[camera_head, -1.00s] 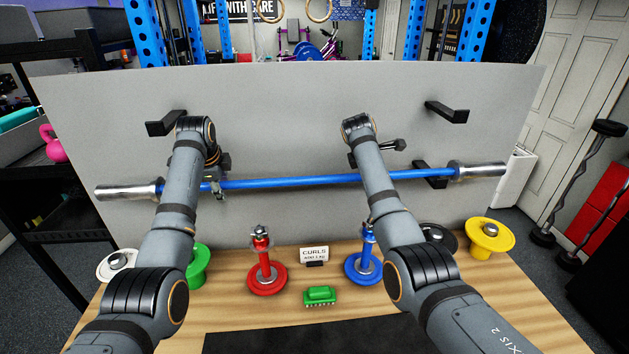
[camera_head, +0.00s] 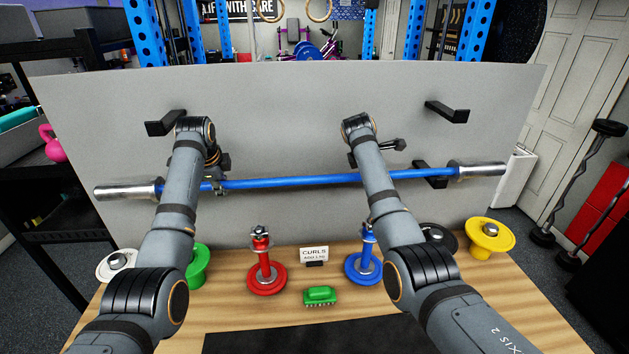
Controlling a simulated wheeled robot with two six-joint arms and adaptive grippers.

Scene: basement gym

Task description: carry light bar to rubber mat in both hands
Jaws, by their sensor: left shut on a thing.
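The light bar (camera_head: 300,181) is blue with silver sleeves at both ends. It spans across in front of the grey board, its right end slightly higher in the picture. My left gripper (camera_head: 217,185) is shut on the bar left of its middle. My right arm crosses in front of the bar right of its middle. The dark rubber mat (camera_head: 310,338) lies flat at the table's front, partly cut off by the frame.
The upright grey board (camera_head: 300,110) has upper black hooks (camera_head: 165,123) at left and right. On the wooden table stand red (camera_head: 266,280) and blue (camera_head: 362,268) plate stands, green, white, black and yellow plates, a small sign (camera_head: 314,254) and a green brush-like item (camera_head: 320,295).

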